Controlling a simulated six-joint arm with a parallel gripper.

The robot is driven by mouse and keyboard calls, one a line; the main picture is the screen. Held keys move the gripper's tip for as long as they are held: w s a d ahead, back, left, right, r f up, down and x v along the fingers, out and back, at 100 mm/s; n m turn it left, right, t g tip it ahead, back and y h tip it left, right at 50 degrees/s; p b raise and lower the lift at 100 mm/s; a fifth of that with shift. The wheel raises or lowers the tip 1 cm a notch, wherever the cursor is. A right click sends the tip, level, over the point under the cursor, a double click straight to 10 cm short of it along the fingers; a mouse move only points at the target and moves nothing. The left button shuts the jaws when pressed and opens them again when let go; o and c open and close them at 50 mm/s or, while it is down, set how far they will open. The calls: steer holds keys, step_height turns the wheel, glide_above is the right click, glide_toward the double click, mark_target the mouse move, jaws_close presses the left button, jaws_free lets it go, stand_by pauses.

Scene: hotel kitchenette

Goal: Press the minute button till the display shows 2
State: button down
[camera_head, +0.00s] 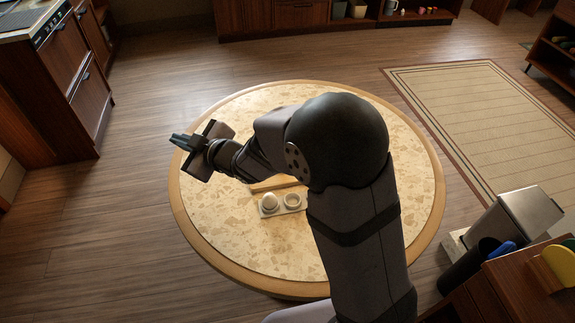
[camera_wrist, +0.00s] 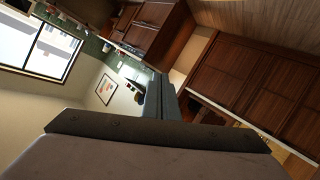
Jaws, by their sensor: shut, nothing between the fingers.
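My gripper (camera_head: 181,141) is shut and empty, held up over the left edge of the round table (camera_head: 230,250) and pointing left, away from the tabletop. Its closed fingers also show in the wrist view (camera_wrist: 168,97), which looks out at the room. I can make out no minute button and no display in either view. My arm covers much of the table's middle and right, so a device there could be hidden.
A small pale tray (camera_head: 281,210) on the table bears a round white item (camera_head: 269,202) and a white ring-shaped item (camera_head: 292,200). A light wooden piece (camera_head: 272,185) lies behind, partly hidden by my arm. The table's front left is clear.

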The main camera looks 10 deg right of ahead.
steer(key=w+d+f+h+p, duration=0.1)
steer(key=d+h+p, duration=0.15)
steer(key=d, duration=0.65)
steer(key=d+f+h+p, duration=0.1)
steer(key=d+p, duration=0.2)
steer(key=d, duration=0.6)
steer(key=w+d+f+h+p, duration=0.1)
steer(key=d+f+h+p, duration=0.15)
steer(key=d, duration=0.55)
steer(key=s+d+g+p, duration=0.1)
steer(key=s+d+p, duration=0.3)
steer(key=d, duration=0.5)
steer(key=s+d+f+m+g+h+p, duration=0.1)
steer(key=s+d+p, duration=0.3)
steer(key=s+d, duration=0.4)
steer(key=shift+s+d+f+p, duration=0.3)
steer(key=shift+d+p, duration=0.05)
steer(key=shift+d, duration=0.5)
steer(key=shift+f, duration=0.15)
step_height(320, 180, down, 9)
steer(key=b, duration=0.8)
steer(key=shift+r, duration=0.2)
steer(key=shift+f, duration=0.15)
steer(key=shift+f+b, duration=0.25)
steer(key=shift+b, duration=0.05)
